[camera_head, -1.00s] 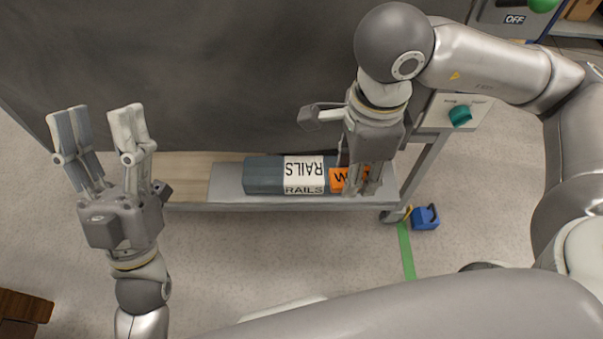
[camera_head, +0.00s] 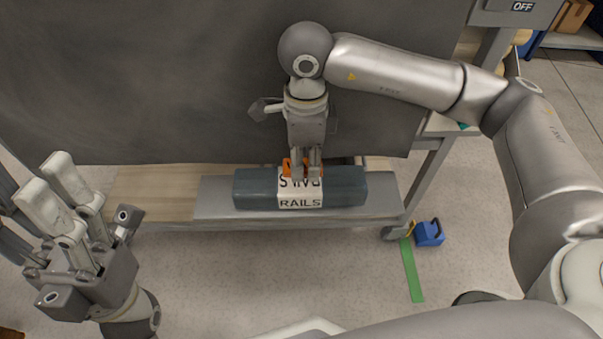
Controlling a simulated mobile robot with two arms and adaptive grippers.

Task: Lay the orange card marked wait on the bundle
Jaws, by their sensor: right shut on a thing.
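The bundle (camera_head: 255,189) is a long dark blue-grey block with a white band reading RAILS. It lies lengthwise on a grey plate on the low shelf. My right gripper (camera_head: 306,177) points down over the middle of the bundle and is shut on the orange card (camera_head: 286,166). The fingers hide most of the card, so its lettering does not show. The card is over the back part of the white band; I cannot tell whether it touches the bundle. My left gripper (camera_head: 45,215) is at the lower left, fingers apart and empty, away from the shelf.
A dark grey panel (camera_head: 150,80) rises behind the shelf. Bare wood (camera_head: 160,192) shows left of the grey plate (camera_head: 215,207). A shelf leg (camera_head: 425,180) stands at the right, with a blue object (camera_head: 429,234) and green tape (camera_head: 411,270) on the floor.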

